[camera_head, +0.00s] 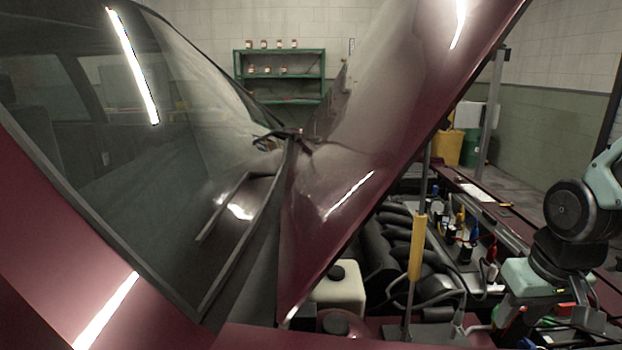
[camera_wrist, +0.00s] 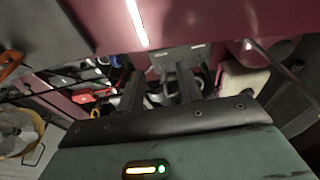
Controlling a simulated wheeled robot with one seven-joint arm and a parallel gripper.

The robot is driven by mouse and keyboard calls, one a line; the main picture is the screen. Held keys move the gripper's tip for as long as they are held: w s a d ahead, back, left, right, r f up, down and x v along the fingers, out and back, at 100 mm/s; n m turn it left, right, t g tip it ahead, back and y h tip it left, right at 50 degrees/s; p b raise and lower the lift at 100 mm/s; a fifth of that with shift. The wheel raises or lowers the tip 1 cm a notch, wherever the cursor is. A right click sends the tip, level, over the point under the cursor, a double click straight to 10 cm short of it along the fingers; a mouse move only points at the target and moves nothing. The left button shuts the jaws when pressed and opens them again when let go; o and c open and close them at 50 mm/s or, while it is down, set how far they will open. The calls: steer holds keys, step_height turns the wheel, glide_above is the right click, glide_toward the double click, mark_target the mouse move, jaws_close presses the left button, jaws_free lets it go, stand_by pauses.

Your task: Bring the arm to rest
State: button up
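My arm (camera_head: 572,225) shows at the right edge of the head view, bent downward beside the open engine bay of a dark red car. In the wrist view, the two dark fingers of my gripper (camera_wrist: 160,92) stand apart, with nothing seen held between them. Past the fingers lie the red car body (camera_wrist: 190,22) and part of the engine bay. The fingertips are hard to make out in the head view.
The raised hood (camera_head: 370,130) crosses the middle of the head view. A prop rod with a yellow sleeve (camera_head: 417,248) stands in the engine bay, left of my arm. A white reservoir (camera_head: 342,288) sits below the hood. A green shelf (camera_head: 280,75) is at the back wall.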

steer(key=shift+s+a+f, duration=0.15)
steer(key=shift+s, duration=1.1)
steer(key=a, duration=0.2)
steer(key=s+a+n, duration=0.1)
steer(key=a, duration=0.1)
steer(key=a+r+n, duration=0.1)
steer(key=a, duration=0.2)
steer(key=shift+s+r+y, duration=0.1)
steer(key=shift+s+y, duration=0.2)
steer(key=s+a, duration=0.1)
steer(key=s+a+n, duration=0.1)
steer(key=a, duration=0.1)
steer(key=s+a+r+n+g+p, duration=0.1)
steer(key=a, duration=0.1)
steer(key=shift+s+a, duration=0.2)
steer(key=shift+s, duration=0.2)
steer(key=s+a+r+n+g, duration=0.1)
steer(key=s+a+n, duration=0.2)
steer(key=s+a, duration=0.2)
steer(key=shift+s+a+r+n, duration=0.2)
steer(key=shift+s+a+n, duration=0.15)
steer(key=shift+s, duration=0.8)
